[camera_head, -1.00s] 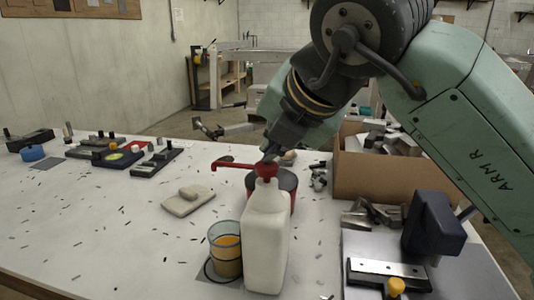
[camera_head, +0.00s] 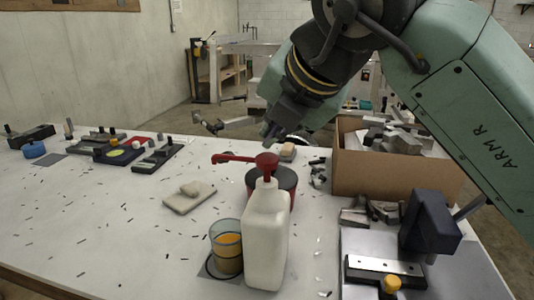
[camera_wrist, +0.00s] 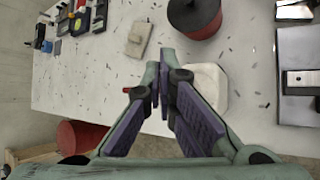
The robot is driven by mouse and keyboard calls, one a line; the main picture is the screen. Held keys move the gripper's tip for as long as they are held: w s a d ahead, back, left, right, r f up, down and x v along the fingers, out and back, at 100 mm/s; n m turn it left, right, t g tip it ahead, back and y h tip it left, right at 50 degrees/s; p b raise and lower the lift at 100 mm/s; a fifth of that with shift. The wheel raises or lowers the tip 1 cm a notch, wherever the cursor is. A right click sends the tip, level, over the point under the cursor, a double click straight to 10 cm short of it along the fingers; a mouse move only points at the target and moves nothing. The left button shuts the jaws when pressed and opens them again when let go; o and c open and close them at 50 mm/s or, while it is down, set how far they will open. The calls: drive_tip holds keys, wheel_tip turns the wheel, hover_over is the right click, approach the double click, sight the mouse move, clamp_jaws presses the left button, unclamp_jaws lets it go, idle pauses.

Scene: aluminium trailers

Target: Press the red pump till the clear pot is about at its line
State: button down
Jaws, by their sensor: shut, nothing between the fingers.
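The red pump (camera_head: 267,163) stands upright on the white bottle (camera_head: 265,240), its spout pointing left over the clear pot (camera_head: 224,232). The pot stands on a dark mat beside the bottle and holds orange liquid; most of its wall is filled, with a clear band at the top. I cannot make out its line. My gripper (camera_head: 270,132) is shut and empty, a little above the pump head and apart from it. In the wrist view, my gripper (camera_wrist: 160,85) hides most of the pump; the bottle (camera_wrist: 208,82) shows behind the right finger.
A dark red pot with a black lid (camera_head: 284,178) stands close behind the bottle. A cardboard box (camera_head: 380,178) of metal parts and a dark-blue tool (camera_head: 431,222) are at right. A beige pad (camera_head: 188,200) lies left; the table's left front is mostly clear.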

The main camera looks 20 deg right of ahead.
drive_tip(key=shift+r+p, duration=1.65)
drive_tip(key=shift+r, duration=0.9)
